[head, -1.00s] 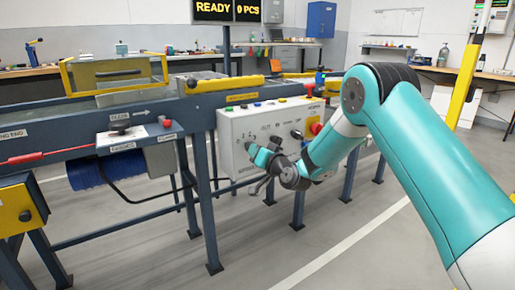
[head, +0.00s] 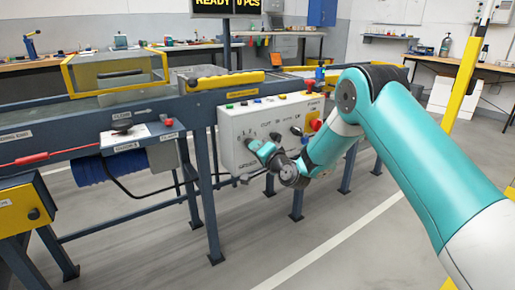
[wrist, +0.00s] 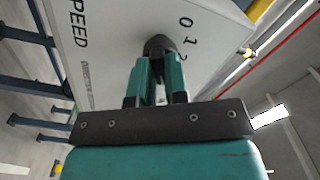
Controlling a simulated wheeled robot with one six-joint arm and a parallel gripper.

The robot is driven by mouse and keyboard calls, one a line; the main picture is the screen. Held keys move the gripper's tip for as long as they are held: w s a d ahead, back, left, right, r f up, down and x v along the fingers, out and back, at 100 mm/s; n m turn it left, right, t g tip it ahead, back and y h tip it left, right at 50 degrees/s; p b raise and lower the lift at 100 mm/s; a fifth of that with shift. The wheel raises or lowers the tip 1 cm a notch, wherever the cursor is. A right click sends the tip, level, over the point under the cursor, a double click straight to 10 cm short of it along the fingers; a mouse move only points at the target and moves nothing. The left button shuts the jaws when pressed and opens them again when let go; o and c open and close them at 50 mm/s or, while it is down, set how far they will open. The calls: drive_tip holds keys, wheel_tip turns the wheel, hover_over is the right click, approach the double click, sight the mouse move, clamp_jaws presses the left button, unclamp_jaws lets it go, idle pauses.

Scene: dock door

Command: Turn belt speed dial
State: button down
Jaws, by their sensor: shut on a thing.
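The belt speed dial (wrist: 158,44) is a dark round knob on the white control panel (wrist: 110,50). In the wrist view the word SPEED is printed to its left and the numbers 0, 1 and 2 to its right. My gripper (wrist: 159,62) has its two teal fingers shut on the dial, one on each side. The fingers hide part of the knob. In the head view my gripper is at the front of the white control box (head: 236,127), and my arm and gripper hide the dial there.
A red and yellow knob (head: 315,124) and a dark lever stand to the right on the box. Small coloured buttons line its top. The blue conveyor frame (head: 195,110) runs behind, with legs below. A display reading READY (head: 212,3) hangs above. Open floor lies in front.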

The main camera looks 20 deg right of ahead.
drive_tip(key=c, duration=1.1)
unclamp_jaws()
drive_tip(key=shift+c, duration=0.2)
drive_tip(key=b+v, duration=1.1)
drive_tip(key=v, duration=0.6)
drive_tip(key=shift+s, duration=0.15)
